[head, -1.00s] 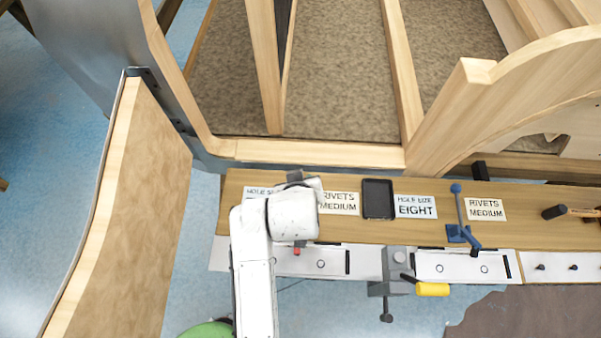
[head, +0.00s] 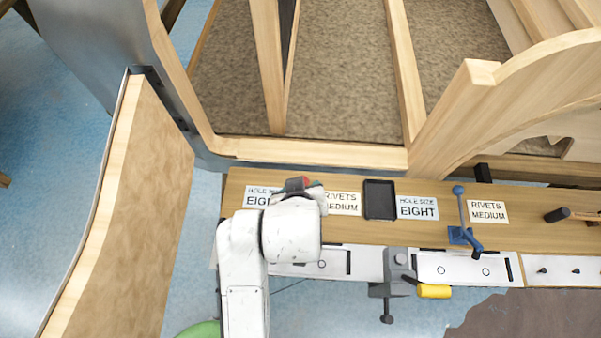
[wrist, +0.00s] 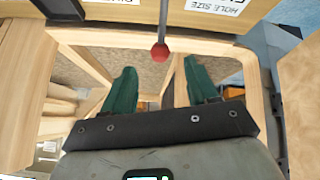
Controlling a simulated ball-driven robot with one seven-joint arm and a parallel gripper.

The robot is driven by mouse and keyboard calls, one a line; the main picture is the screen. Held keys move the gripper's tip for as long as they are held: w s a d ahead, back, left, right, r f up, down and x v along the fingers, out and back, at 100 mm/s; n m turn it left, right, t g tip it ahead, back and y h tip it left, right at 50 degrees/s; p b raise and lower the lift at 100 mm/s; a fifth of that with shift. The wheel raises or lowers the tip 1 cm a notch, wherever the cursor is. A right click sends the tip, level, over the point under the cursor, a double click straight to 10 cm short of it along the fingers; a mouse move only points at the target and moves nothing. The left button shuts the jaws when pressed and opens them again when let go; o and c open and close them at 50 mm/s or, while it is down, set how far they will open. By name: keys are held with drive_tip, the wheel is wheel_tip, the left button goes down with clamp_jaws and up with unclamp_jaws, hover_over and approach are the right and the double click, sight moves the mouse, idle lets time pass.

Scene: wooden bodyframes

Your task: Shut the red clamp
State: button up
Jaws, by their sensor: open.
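The red clamp shows as a round red knob on a grey rod in the wrist view (wrist: 160,52). A small bit of red, likely this knob, also shows in the head view (head: 306,181) beside my gripper (head: 298,186). The rest of the clamp is hidden behind my arm. My gripper's two green fingers (wrist: 159,63) are open, with the knob appearing between their tips. Nothing is held. I cannot tell whether the fingers touch the knob.
The wooden bench (head: 360,228) carries labels, a black tray (head: 379,199), a blue clamp (head: 460,235) and a grey vise (head: 398,270) with a yellow handle. Wooden bodyframes (head: 320,153) stand behind, and a wooden panel (head: 130,210) is at left.

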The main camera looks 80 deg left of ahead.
drive_tip(key=shift+v, duration=2.05)
drive_tip(key=shift+d, duration=0.1)
